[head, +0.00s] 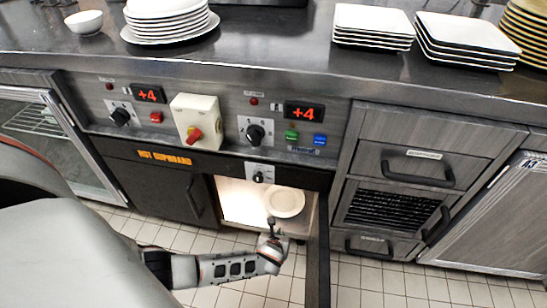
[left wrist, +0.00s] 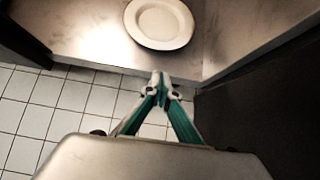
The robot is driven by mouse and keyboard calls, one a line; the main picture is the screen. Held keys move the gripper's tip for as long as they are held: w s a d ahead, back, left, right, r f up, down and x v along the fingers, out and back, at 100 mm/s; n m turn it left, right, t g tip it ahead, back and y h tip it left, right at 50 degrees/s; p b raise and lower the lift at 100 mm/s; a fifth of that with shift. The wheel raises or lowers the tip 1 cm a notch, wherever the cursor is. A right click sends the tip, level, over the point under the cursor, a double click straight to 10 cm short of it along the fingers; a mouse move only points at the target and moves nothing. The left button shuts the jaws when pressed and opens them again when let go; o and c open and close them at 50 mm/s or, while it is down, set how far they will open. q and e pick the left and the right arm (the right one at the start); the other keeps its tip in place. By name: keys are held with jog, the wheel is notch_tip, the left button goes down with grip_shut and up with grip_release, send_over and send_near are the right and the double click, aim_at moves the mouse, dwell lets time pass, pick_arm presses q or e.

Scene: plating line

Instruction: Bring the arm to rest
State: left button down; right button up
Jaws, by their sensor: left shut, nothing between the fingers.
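My left arm comes in from the left in the head view and reaches down to the open hot cupboard (head: 238,187). My left gripper (head: 271,226) is at the front of the cupboard opening, just short of a white plate inside. In the left wrist view its green-sided fingers (left wrist: 160,82) are closed together with nothing between them. The white plate (left wrist: 160,22) lies flat on the cupboard floor beyond the fingertips, apart from them; it also shows in the head view (head: 286,202). My right gripper is not in view.
The open cupboard door (head: 318,255) stands out just right of the gripper. Stacks of round plates (head: 168,22) and square plates (head: 374,24), plus a white bowl (head: 84,22), stand on the dark counter (head: 270,45). Tiled floor (head: 380,285) lies clear in front.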

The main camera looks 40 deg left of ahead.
pick_arm(q)
jog(key=shift+s+d+r, duration=0.3)
jog(key=shift+s+r, duration=0.15)
jog(key=shift+s, duration=0.25)
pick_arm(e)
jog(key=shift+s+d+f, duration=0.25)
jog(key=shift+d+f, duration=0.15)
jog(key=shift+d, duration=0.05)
